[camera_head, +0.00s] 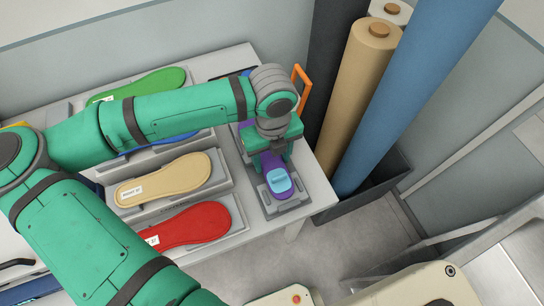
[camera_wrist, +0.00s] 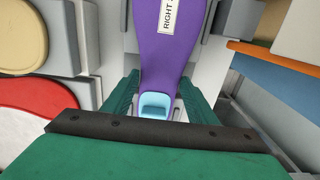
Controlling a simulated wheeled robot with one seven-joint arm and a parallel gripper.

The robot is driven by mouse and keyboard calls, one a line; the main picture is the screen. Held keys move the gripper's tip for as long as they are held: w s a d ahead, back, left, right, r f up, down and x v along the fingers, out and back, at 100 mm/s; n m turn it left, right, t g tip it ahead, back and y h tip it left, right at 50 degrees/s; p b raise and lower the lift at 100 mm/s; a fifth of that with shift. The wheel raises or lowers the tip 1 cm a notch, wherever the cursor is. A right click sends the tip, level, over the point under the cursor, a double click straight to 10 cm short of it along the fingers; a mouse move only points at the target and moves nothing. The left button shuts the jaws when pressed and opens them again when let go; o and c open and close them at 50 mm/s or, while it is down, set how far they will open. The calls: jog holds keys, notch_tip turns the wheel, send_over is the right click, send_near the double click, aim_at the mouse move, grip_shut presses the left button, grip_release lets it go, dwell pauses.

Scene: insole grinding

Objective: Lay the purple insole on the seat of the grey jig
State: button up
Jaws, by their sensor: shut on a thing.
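The purple insole (camera_head: 264,189) lies lengthwise along the grey jig (camera_head: 289,206) at the right end of the table. My arm and gripper hide its middle in the head view. In the wrist view the purple insole (camera_wrist: 168,55) runs away from me with a white "RIGHT" label. A light blue block (camera_head: 280,180) shows at its near end, also in the wrist view (camera_wrist: 155,105). My gripper (camera_wrist: 158,83) has one green finger on each side of the insole and is shut on it. I cannot tell whether the insole rests fully on the seat.
Beige (camera_head: 165,179), red (camera_head: 195,225) and green (camera_head: 140,83) insoles lie on grey stands left of the jig. An orange handle (camera_head: 301,92) rises behind it. Tall rolls, one blue (camera_head: 410,85), stand in a dark bin (camera_head: 370,180) just right of the table.

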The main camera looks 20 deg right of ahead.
jog(key=o, duration=1.4)
jog(key=shift+r, duration=3.45)
